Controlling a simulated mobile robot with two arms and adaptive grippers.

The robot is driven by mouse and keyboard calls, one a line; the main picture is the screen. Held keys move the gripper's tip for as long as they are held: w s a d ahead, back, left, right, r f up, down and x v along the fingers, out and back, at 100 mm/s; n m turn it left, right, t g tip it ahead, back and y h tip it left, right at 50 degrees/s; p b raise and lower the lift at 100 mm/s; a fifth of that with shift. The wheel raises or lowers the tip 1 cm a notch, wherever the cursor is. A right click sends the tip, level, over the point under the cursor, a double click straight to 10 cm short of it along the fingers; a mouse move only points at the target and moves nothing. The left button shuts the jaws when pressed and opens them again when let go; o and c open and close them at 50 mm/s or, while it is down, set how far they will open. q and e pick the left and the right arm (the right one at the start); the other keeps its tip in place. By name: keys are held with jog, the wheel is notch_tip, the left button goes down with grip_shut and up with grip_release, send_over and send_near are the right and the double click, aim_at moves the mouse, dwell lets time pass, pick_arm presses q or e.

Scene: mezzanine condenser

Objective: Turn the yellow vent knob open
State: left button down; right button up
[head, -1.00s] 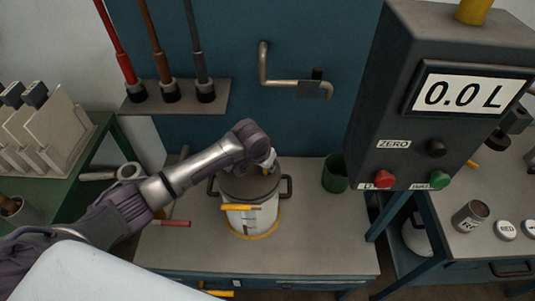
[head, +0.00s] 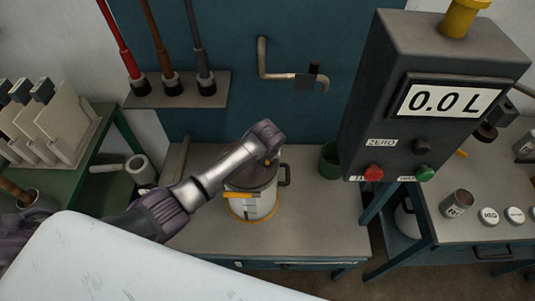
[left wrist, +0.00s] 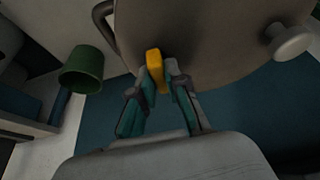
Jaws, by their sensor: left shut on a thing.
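The yellow vent knob (left wrist: 156,68) stands on the grey lid of a pot, between my left gripper's fingertips (left wrist: 164,76) in the left wrist view. The left gripper is shut on it. In the head view a small bit of yellow (head: 267,161) shows under my left wrist, at the lid's far side. The pot (head: 262,204) is pale with a yellow band at its base and stands upright on the bench. Its left handle is hidden by my arm. My right gripper is not in view.
A grey control box (head: 428,105) reading 0.0 L stands to the right. A green cup (head: 329,162) stands behind the pot on the right. A round pale knob (left wrist: 289,42) is also on the lid. The bench right of the pot (head: 320,225) is clear.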

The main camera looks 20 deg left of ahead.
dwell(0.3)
pick_arm(q)
jog(key=c, duration=1.2)
grip_release()
jog(key=shift+o, duration=0.2)
jog(key=shift+r, duration=0.1)
jog(key=v, duration=1.2)
